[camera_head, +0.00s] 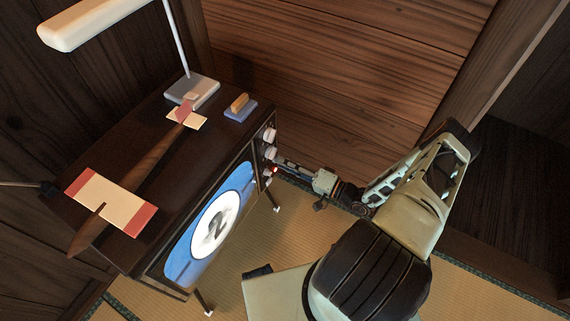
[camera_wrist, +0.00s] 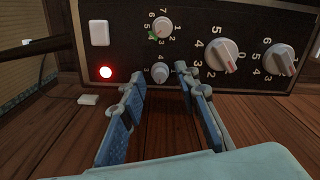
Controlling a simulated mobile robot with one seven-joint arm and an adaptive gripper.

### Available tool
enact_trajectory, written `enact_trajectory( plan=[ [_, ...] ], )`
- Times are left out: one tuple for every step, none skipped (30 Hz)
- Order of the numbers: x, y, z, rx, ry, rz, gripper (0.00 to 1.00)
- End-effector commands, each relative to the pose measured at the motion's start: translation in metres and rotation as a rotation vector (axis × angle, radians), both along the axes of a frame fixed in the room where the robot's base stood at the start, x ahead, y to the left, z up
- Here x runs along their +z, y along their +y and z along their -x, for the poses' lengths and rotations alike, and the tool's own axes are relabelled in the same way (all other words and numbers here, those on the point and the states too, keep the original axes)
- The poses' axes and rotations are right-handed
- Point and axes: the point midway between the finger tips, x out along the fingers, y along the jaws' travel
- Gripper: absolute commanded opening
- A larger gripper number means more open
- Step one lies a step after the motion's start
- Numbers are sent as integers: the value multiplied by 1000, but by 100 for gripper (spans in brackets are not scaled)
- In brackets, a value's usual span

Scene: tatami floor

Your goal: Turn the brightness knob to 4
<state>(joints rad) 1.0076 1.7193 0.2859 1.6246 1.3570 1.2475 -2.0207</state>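The control panel of a television (camera_head: 160,205) fills the top of the wrist view. A small grey-white knob (camera_wrist: 160,72) sits low on it, with a 3 and a 4 visible beside it. Two larger white knobs (camera_wrist: 222,57) (camera_wrist: 279,59) are to the right. I cannot read which is brightness. My gripper (camera_wrist: 160,77) is open and empty, its blue fingers spread to either side of the small lower knob. In the head view my gripper (camera_head: 281,163) is at the panel's side.
A white button (camera_wrist: 99,33) and a lit red lamp (camera_wrist: 106,72) are left of the knobs. A lamp (camera_head: 192,90), a blue block with a tan top (camera_head: 241,107) and a wooden model plane (camera_head: 145,180) sit on the television. Wooden wall stands close behind.

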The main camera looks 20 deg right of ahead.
Motion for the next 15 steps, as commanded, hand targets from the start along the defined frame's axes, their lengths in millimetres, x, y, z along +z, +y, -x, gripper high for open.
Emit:
enact_trajectory(
  plan=[
    [0, 2, -1, 0, 0, 0, 29],
    [0, 2, -2, 0, 1, -1, 29],
    [0, 2, -2, 0, 1, -1, 29],
    [0, 2, -2, 0, 1, -1, 29],
    [0, 2, -2, 0, 1, -1, 29],
    [0, 2, -2, 0, 1, -1, 29],
    [0, 2, -2, 0, 1, -1, 29],
    [0, 2, -2, 0, 0, 0, 29],
    [0, 2, -2, 0, 0, 0, 28],
    [0, 2, -2, 0, 0, 0, 25],
    [0, 2, -2, 0, 0, 0, 22],
    [0, 2, -2, 0, 0, 0, 17],
    [0, 2, -2, 0, 0, 0, 14],
    [0, 2, -2, 0, 0, 0, 11],
    [0, 2, -2, 0, 0, 0, 6]
  ],
)
